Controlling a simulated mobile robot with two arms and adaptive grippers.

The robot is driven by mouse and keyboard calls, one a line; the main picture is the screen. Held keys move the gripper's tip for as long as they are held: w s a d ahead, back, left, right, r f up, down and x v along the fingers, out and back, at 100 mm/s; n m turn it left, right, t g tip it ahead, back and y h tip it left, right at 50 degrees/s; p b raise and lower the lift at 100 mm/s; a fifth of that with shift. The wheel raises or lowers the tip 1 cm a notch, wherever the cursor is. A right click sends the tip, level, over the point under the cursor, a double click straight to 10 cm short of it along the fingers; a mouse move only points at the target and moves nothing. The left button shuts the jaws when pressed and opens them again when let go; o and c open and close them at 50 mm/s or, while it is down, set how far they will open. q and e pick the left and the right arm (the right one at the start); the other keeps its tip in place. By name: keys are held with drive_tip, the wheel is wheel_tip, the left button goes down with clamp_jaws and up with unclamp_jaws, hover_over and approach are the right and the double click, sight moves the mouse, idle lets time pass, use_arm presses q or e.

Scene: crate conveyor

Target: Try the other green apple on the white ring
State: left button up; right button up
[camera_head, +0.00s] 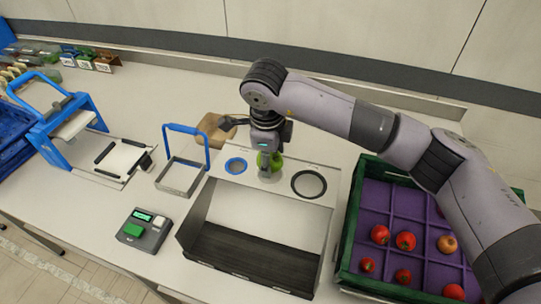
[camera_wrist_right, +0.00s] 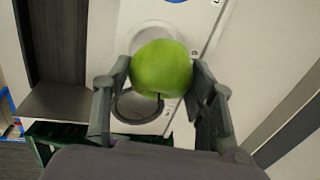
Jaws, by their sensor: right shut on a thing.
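My right gripper (camera_head: 270,172) is shut on a green apple (camera_head: 276,161) and holds it over the pale panel (camera_head: 225,182) at the back of the dark chute, between the blue ring and the black ring. In the right wrist view, the gripper's two fingers (camera_wrist_right: 155,90) press the green apple (camera_wrist_right: 161,69) from both sides. A pale round outline, likely the white ring (camera_wrist_right: 147,31), shows partly behind the apple; the apple hides the rest. I cannot tell whether the apple touches it. My left gripper is not in view.
The blue ring (camera_head: 236,166) and black ring (camera_head: 308,184) lie either side of the gripper. A green crate (camera_head: 349,226) with purple dividers holds several red apples at right. A blue-handled frame (camera_head: 180,188), a button box (camera_head: 144,230) and a brown board (camera_head: 215,134) stand nearby.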

drive_tip(key=o, duration=1.3)
drive_tip(key=shift+r+p, duration=1.35)
drive_tip(key=shift+r, duration=3.15)
